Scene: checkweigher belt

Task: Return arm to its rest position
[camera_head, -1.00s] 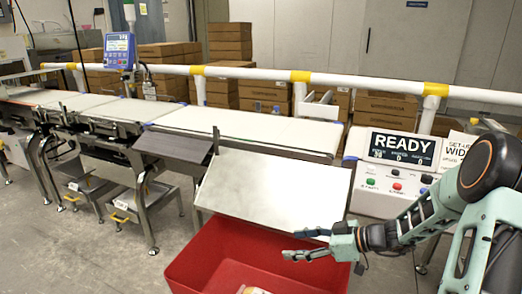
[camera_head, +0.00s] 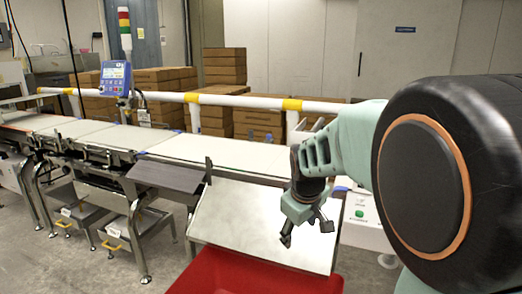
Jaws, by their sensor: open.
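My gripper (camera_head: 306,232) is in the middle right of the head view, in front of the sloping metal chute plate (camera_head: 262,222). Its fingers point down and are spread apart, with nothing between them. My arm is folded up close to the camera, and its large dark joint fills the right side of the view. It hides most of the control panel (camera_head: 362,222) behind it.
A red bin (camera_head: 250,275) stands below the chute at the bottom. The conveyor belt (camera_head: 215,152) runs to the left, with a blue display unit (camera_head: 116,78) and a white rail (camera_head: 222,100) behind it. Cardboard boxes (camera_head: 225,66) are stacked at the back.

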